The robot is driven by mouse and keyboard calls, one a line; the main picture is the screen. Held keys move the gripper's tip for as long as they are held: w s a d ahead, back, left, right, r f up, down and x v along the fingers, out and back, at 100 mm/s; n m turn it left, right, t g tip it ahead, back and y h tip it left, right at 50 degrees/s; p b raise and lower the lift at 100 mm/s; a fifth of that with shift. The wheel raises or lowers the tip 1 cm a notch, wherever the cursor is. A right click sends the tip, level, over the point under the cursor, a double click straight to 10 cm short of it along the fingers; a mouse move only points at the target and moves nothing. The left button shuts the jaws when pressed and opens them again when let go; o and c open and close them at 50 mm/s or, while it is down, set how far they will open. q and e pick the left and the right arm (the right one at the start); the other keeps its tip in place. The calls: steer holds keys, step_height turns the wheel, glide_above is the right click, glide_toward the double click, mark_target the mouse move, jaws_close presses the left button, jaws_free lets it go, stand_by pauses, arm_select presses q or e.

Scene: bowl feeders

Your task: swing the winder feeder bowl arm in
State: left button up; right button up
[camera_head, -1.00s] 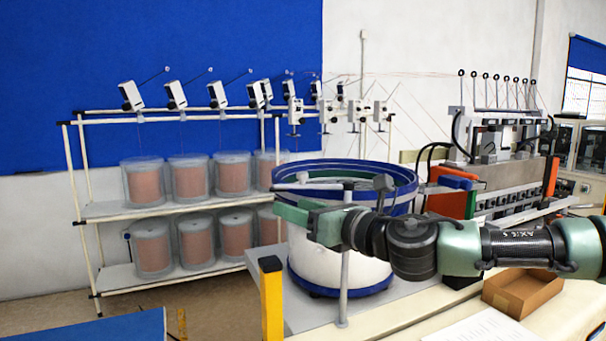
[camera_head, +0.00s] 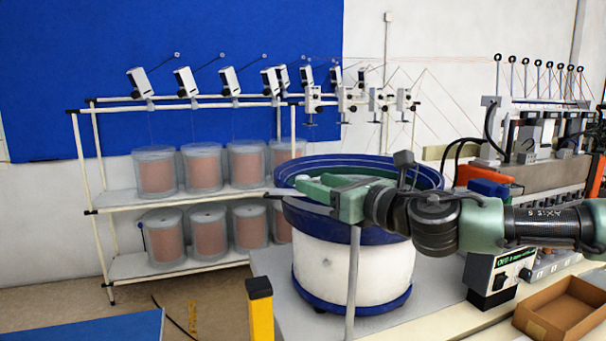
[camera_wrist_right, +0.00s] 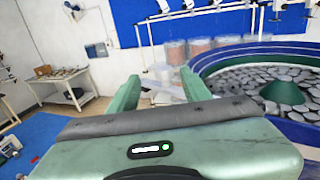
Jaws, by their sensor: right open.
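The feeder bowl (camera_head: 352,274) has a blue rim and a white drum. It stands on a grey plate. The bowl arm is a thin grey bar on an upright post (camera_head: 352,300) at the bowl's near side; much of the bar is hidden behind my right gripper. A dark knob (camera_head: 403,160) shows above the gripper. My right gripper (camera_head: 312,190) is open at the near rim, close to the bar; I cannot tell if it touches. In the right wrist view its green fingers (camera_wrist_right: 160,92) are apart, with a pale, unclear shape between them. My left gripper is not in view.
A rack of wire spools (camera_head: 205,168) stands behind on the left. A yellow post (camera_head: 260,310) is at the front. A cardboard box (camera_head: 566,308) and a controller (camera_head: 498,274) stand on the right. In the wrist view the bowl (camera_wrist_right: 290,128) holds many flat grey parts.

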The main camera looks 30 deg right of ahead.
mark_target(303, 176)
steer(key=w+p, duration=0.1)
steer(key=w, duration=0.3)
steer(key=shift+w+f, duration=0.15)
steer(key=shift+w, duration=0.8)
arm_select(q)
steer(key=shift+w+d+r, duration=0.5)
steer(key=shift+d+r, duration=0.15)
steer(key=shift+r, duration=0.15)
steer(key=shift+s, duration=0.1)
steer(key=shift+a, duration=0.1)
arm_select(e)
jaws_close()
